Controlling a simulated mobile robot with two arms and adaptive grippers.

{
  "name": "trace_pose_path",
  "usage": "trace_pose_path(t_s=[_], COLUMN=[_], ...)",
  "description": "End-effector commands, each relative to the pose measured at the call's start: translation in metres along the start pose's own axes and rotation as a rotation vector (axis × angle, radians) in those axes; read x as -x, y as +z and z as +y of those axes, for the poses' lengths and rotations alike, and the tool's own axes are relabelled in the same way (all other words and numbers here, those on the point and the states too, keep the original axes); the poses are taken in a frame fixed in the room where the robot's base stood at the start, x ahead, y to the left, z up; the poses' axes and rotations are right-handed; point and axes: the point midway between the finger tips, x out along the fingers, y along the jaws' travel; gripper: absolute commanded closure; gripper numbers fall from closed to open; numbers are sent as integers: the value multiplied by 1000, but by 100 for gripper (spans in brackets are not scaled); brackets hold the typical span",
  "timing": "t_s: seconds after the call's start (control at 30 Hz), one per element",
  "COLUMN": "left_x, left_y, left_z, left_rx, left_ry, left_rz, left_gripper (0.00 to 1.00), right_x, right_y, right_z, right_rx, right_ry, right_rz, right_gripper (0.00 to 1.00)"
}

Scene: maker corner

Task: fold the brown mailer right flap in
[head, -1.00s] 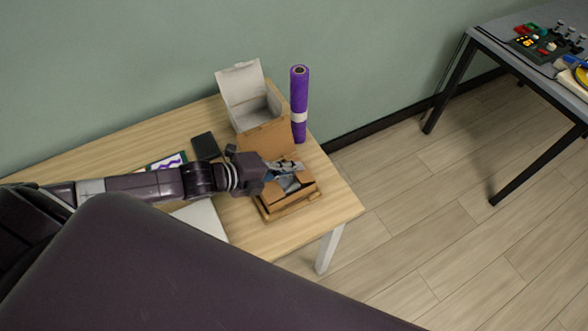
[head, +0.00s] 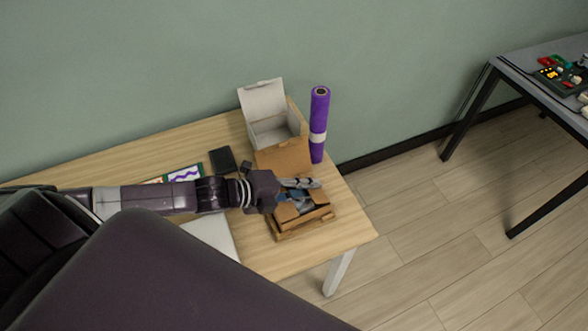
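The brown mailer (head: 306,222) is a small open cardboard box near the right end of the wooden table. Its flaps stand around the opening, and something bluish-grey shows inside. My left gripper (head: 312,184) reaches in from the left and hangs over the far side of the mailer. Its fingers point right, close to the far flap; I cannot tell whether they touch it. The gap between the fingers is too small to judge. The right flap is partly visible at the mailer's right edge. My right gripper is not in view.
A larger open box (head: 283,157) with a raised white lid stands behind the mailer. A purple roll (head: 319,125) stands upright beside it. A dark flat object (head: 222,160) lies on the table (head: 130,165). A second table (head: 520,68) holding electronics is at far right.

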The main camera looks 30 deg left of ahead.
Motion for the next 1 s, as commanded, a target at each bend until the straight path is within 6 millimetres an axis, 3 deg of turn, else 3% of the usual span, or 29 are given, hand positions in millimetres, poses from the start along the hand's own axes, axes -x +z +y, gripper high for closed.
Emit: trace_pose_path(t_s=[0.5, 1.0], left_x=[58, 98], left_y=[-1, -1], left_z=[2, 2], left_rx=[-1, 4], left_ry=[5, 2], left_rz=[3, 1], left_gripper=[81, 81], right_x=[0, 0], right_y=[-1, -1], right_z=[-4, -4], right_rx=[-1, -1], right_ry=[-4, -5], right_rz=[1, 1], right_gripper=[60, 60])
